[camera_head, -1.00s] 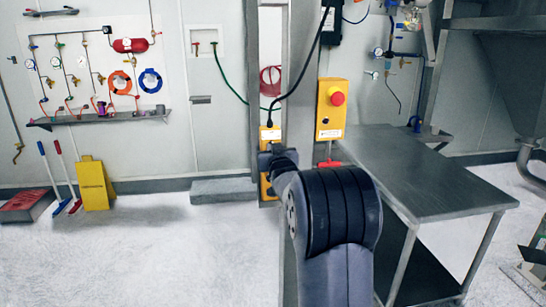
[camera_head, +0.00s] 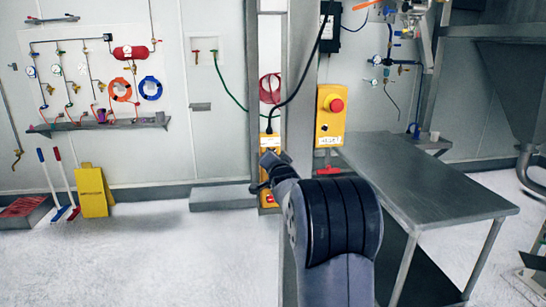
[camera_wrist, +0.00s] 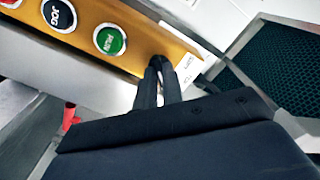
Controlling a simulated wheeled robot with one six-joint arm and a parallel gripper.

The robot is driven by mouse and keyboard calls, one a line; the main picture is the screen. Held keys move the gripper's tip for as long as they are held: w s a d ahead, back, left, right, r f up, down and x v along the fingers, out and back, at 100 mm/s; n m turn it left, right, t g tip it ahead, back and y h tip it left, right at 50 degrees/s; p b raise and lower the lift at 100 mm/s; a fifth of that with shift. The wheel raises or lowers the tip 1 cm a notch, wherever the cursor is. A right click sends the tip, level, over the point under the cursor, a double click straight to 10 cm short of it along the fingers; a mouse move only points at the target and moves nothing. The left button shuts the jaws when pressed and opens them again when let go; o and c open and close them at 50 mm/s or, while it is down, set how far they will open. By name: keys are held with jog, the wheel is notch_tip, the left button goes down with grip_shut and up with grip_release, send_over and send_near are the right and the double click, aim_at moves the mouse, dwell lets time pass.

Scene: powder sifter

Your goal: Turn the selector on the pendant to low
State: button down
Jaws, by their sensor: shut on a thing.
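The yellow pendant (camera_head: 269,145) hangs from a black cable in front of a column. In the wrist view its yellow face (camera_wrist: 140,43) slants across the top, with a black JOG button (camera_wrist: 58,14) and a green RUN button (camera_wrist: 110,40). My gripper (camera_wrist: 159,66) is at the panel, right of the green button, its narrow dark fingers shut on the small black selector (camera_wrist: 158,60). The fingers hide most of the selector, so I cannot read its setting. In the head view my gripper (camera_head: 268,172) covers the pendant's middle.
A yellow box with a red emergency button (camera_head: 336,105) is on the column to the right. A grey metal table (camera_head: 430,180) stands right of my arm. A grey block (camera_head: 222,195) lies by the wall to the left. The floor (camera_head: 170,260) at left is clear.

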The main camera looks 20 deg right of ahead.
jog(key=shift+m, duration=0.4)
jog(key=c, duration=1.5)
grip_release()
jog(key=b+v, duration=0.2)
jog(key=v, duration=0.8)
jog(key=shift+s+b, duration=0.4)
jog(key=p+x, duration=0.3)
jog(key=x, duration=0.8)
jog(key=shift+a, duration=0.15)
jog(key=shift+s, duration=0.15)
